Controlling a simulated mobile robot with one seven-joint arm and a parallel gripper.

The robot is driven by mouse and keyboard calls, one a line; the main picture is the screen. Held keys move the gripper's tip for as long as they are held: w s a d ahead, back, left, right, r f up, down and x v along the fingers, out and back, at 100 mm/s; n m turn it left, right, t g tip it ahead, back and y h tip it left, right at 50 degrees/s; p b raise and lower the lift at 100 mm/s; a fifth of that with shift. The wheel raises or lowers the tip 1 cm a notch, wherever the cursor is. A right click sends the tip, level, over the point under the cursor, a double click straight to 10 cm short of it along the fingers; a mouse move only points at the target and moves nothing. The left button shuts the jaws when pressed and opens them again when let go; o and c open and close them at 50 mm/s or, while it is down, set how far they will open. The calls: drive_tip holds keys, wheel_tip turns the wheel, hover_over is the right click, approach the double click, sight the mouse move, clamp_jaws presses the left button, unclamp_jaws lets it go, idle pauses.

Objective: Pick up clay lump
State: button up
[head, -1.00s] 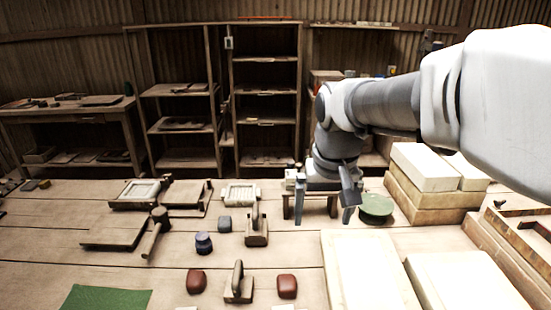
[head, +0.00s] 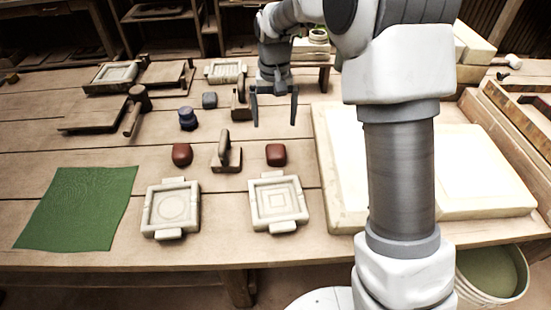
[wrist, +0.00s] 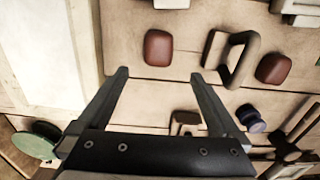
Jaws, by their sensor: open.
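Two reddish-brown clay lumps lie on the table, a left one (head: 182,154) and a right one (head: 276,154), with a handled wooden tool (head: 227,152) between them. My gripper (head: 274,124) is open and empty, pointing down, just behind the right lump in the head view. In the wrist view, the right lump (wrist: 157,47) sits just beyond the gap between my fingertips (wrist: 158,76), not between the fingers. The left lump (wrist: 273,67) shows at the right there, past the tool (wrist: 238,58).
Two square pale moulds (head: 170,208) (head: 278,203) and a green cloth (head: 78,208) lie in front. Large pale slabs (head: 340,165) are on the right. A dark blue knob-shaped object (head: 188,119), a mallet (head: 137,110) and a small grey block (head: 209,100) stand behind.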

drive_tip(key=b, duration=0.2)
hover_over(276, 155)
drive_tip(key=f, duration=0.6)
drive_tip(key=shift+w+a+f, duration=0.15)
drive_tip(key=shift+w+f, duration=0.05)
drive_tip(key=shift+f, duration=0.05)
drive_tip(key=f+b, duration=0.2)
drive_tip(key=f, duration=0.3)
drive_tip(key=shift+s+f, duration=0.15)
drive_tip(key=shift+s, duration=0.05)
clamp_jaws()
drive_tip(key=shift+r, duration=0.2)
